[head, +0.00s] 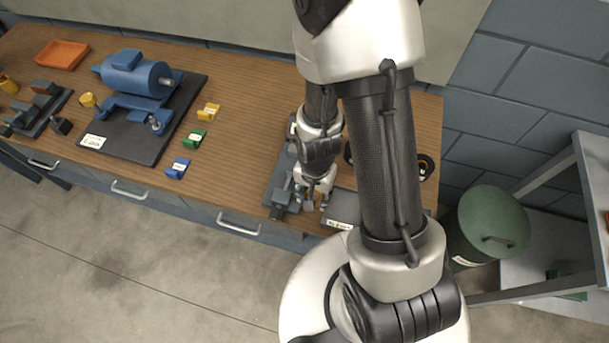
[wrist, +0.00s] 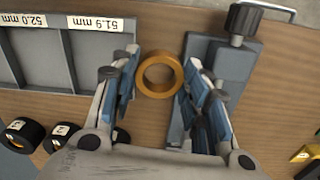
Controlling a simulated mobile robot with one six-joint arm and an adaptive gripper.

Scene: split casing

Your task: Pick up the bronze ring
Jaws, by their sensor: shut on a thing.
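The bronze ring (wrist: 160,92) is in the wrist view, upper middle, with its round opening facing the camera. My gripper (wrist: 158,76) has one blue-padded finger on each side of the ring and is shut on it. Wood shows through the ring's opening. In the head view my gripper (head: 313,197) is low over the front part of the bench, beside a grey vise-like fixture (head: 279,190). The ring is too small and covered to make out clearly there.
The fixture (wrist: 222,70) stands close right of the ring. A grey tray (wrist: 67,60) with labels 52.0 mm and 51.9 mm is at left. Black rings (wrist: 20,134) lie lower left. A blue motor (head: 135,75) sits on a dark plate.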

